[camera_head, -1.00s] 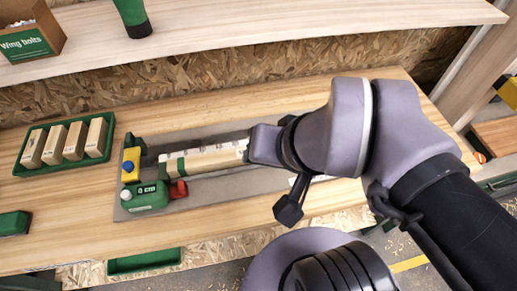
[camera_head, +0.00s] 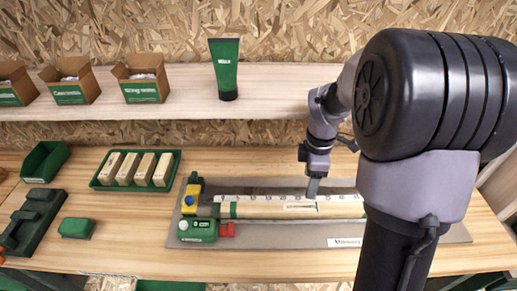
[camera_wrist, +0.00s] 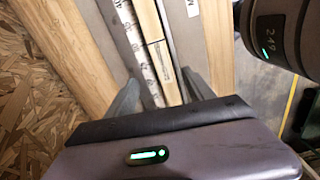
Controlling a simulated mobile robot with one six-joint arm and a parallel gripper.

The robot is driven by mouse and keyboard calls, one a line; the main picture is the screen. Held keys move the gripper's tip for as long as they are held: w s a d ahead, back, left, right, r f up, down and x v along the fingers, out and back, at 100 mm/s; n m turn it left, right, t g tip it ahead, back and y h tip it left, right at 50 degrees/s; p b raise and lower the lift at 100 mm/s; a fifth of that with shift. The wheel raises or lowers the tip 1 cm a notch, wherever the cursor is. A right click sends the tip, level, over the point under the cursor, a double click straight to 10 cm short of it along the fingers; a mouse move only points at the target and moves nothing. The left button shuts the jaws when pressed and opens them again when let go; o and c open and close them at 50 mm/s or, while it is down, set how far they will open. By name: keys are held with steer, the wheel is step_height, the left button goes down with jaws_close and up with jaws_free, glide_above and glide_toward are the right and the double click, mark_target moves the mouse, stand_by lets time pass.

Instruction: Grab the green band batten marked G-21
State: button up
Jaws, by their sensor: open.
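A pale wooden batten (camera_head: 285,210) with a green band (camera_head: 232,210) near its left end lies lengthwise in a grey fixture plate (camera_head: 260,238). Its marking is too small to read. A white strip with dark marks (camera_head: 270,198) runs along its far side. My gripper (camera_head: 313,188) points down over the middle of the batten. In the wrist view my gripper (camera_wrist: 160,95) is open, with a finger on each side of the batten (camera_wrist: 158,52) and the strip (camera_wrist: 137,50). I cannot tell whether the fingers touch either one. My arm hides the batten's right end.
A green clamp block (camera_head: 197,230), a yellow block with a blue knob (camera_head: 190,200) and a red piece (camera_head: 227,230) stand at the fixture's left end. A green tray (camera_head: 100,185) holds several wooden blocks. A shelf (camera_head: 290,105) with boxes and a green tube (camera_head: 224,70) runs behind.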

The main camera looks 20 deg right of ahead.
steer(key=n+b, duration=0.1)
steer(key=b, duration=0.2)
glide_above(301, 207)
steer(key=d, duration=0.1)
steer(key=f, duration=0.8)
steer(key=shift+d+f, duration=0.1)
steer(key=shift+d, duration=0.1)
steer(key=f+b, duration=0.1)
steer(key=a+f+b, duration=0.1)
steer(key=f, duration=0.1)
steer(key=f+b, duration=0.1)
steer(key=f, duration=0.1)
steer(key=shift+a+f, duration=0.1)
steer(key=shift+a, duration=0.15)
jaws_close()
